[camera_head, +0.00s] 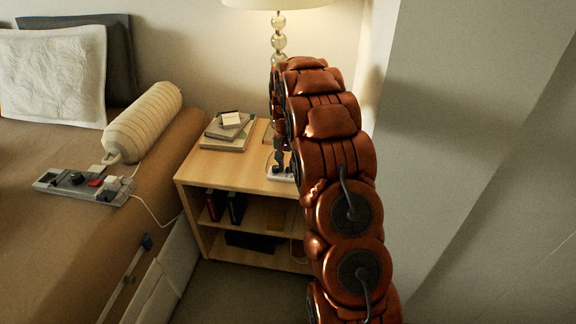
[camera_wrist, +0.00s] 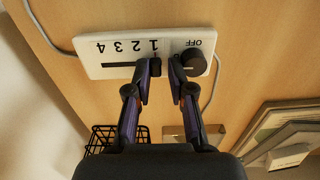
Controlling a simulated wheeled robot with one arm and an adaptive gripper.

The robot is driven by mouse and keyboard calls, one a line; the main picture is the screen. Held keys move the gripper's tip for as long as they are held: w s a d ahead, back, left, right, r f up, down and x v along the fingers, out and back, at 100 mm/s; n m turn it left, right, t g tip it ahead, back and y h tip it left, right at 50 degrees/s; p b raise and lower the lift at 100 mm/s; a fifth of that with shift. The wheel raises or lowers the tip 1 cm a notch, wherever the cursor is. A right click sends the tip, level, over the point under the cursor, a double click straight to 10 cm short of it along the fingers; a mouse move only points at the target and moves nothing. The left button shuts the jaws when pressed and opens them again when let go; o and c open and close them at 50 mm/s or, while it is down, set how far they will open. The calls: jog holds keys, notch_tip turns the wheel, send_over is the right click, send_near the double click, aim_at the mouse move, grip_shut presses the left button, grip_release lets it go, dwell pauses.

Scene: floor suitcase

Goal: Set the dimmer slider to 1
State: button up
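The dimmer is a white plate (camera_wrist: 112,45) marked 4, 3, 2, 1 and OFF, seen upside down in the wrist view, with a dark slot. Its black slider knob (camera_wrist: 194,62) sits at the OFF end. My gripper (camera_wrist: 166,66) is over the plate, its fingers parted with nothing between them. The left fingertip is by the 1 mark. The right fingertip is beside the knob's left edge; I cannot tell whether they touch. In the head view the dimmer (camera_head: 284,176) lies on the nightstand (camera_head: 242,176), partly hidden by my gripper (camera_head: 281,158).
Stacked books (camera_head: 226,140) lie on the nightstand's left side, and a lamp (camera_head: 279,40) stands at its back. A bed (camera_head: 60,230) with a power strip (camera_head: 72,187) is at left. A grey wall (camera_head: 450,130) rises close at right. A black wire basket (camera_wrist: 100,140) is near my gripper.

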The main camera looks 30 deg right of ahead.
aim_at(286, 168)
jog(key=shift+o, duration=1.3)
jog(key=shift+r, duration=3.95)
jog(key=shift+s+a, duration=0.1)
